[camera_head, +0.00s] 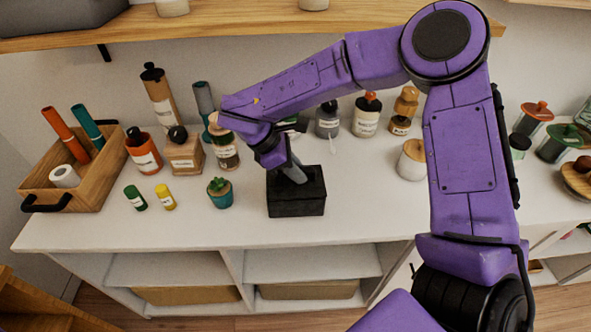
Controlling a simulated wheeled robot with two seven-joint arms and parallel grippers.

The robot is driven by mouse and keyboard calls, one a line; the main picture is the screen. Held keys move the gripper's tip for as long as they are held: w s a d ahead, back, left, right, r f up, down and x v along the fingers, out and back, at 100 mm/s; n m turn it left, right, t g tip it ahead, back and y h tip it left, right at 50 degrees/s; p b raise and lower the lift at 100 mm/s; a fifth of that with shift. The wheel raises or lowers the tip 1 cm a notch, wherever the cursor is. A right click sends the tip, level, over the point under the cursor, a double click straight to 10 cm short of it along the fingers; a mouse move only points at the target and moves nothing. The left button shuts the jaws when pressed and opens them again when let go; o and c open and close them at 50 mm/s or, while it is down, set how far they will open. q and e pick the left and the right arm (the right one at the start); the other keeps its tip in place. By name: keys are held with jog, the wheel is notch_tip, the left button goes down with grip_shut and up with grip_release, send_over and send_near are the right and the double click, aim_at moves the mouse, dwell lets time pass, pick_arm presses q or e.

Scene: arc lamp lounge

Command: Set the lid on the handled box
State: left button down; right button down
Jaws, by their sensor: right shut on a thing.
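My right gripper (292,168) reaches down from the purple arm to a dark box-like block (296,207) at the middle of the white counter. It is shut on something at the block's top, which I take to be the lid. The fingertips and the grip are partly hidden, and dark lid and dark block are hard to tell apart. An open wooden box (95,190) with black handles stands at the far left, holding an orange tube, a teal tube and a white roll. My left gripper is not in view.
A small potted plant (220,193) stands just left of the dark block. Several bottles and jars line the back, and a white jar (411,160) stands to the right. The counter (345,215) is clear right of the block. A wooden shelf (240,22) overhangs the back.

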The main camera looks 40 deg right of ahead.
jog(key=shift+c, duration=2.3)
grip_release()
jog(key=shift+r, duration=0.1)
jog(key=shift+r+p, duration=2)
jog(key=shift+r, duration=1.45)
grip_shut()
jog(key=shift+f, duration=0.15)
jog(key=shift+f+b, duration=1.85)
jog(key=shift+b, duration=0.2)
jog(key=shift+r, duration=0.1)
